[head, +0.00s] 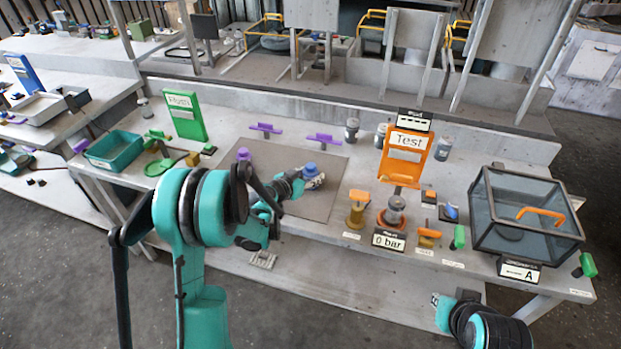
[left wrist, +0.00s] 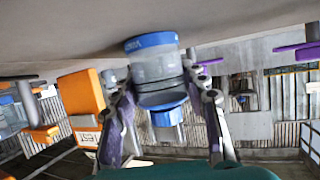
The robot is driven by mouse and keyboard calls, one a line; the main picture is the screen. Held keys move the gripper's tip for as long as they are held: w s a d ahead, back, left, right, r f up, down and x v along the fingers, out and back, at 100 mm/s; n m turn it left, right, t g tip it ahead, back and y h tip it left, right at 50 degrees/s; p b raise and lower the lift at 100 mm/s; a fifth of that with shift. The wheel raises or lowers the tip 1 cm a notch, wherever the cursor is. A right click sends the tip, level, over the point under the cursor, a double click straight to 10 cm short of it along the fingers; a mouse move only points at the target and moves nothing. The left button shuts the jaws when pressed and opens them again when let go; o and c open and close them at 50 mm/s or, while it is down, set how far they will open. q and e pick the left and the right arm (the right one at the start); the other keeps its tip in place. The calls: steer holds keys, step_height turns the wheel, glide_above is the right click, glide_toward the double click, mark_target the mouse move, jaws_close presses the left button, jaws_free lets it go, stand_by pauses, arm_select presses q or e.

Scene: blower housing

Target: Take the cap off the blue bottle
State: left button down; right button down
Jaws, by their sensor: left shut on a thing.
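The blue bottle has a clear grey body and a blue cap (head: 310,168) and stands on the dark mat (head: 315,210) in the head view. My left gripper (head: 300,183) reaches it from the left and is shut on its body. In the left wrist view the scene is upside down: the bottle (left wrist: 155,68) is between the two fingers, with its blue base by the mat and the blue cap (left wrist: 166,116) on the far end. The fingers partly hide the body. Part of my right arm shows at the lower right, but its gripper cannot be seen.
A purple knob (head: 243,154) is on the mat left of the bottle. Purple T-handles (head: 324,138) stand behind it. To the right are an orange Test sign (head: 405,155), a gauge station (head: 394,212) and a glass box (head: 525,215). A teal tray (head: 113,150) is at left. The front mat is clear.

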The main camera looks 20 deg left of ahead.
arm_select(q)
steer(key=shift+r, duration=0.15)
steer(key=c, duration=0.8)
jaws_free()
steer(key=shift+c, duration=0.2)
